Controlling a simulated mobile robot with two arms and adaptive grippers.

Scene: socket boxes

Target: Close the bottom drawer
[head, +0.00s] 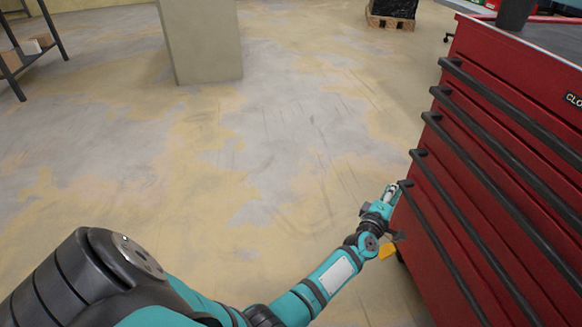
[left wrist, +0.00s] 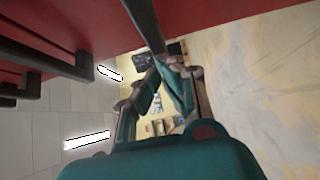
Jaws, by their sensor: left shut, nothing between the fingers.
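The red tool cabinet (head: 500,130) stands on the right of the head view, with several drawers that have long black handles. The bottom drawer (head: 415,225) carries the lowest handle (head: 440,245). How far this drawer stands out is hard to tell. My left gripper (head: 392,190) is shut and empty, beside the left end of that handle. In the left wrist view, the gripper fingers (left wrist: 163,75) are close to the end of a black handle bar (left wrist: 144,22) on a red front; whether they touch is unclear. My right gripper is not in view.
Other black handles (left wrist: 45,45) stick out from the cabinet front in the left wrist view. A beige pillar (head: 200,40) stands at the back, and a shelf rack (head: 30,50) is at the far left. The floor left of the cabinet is clear.

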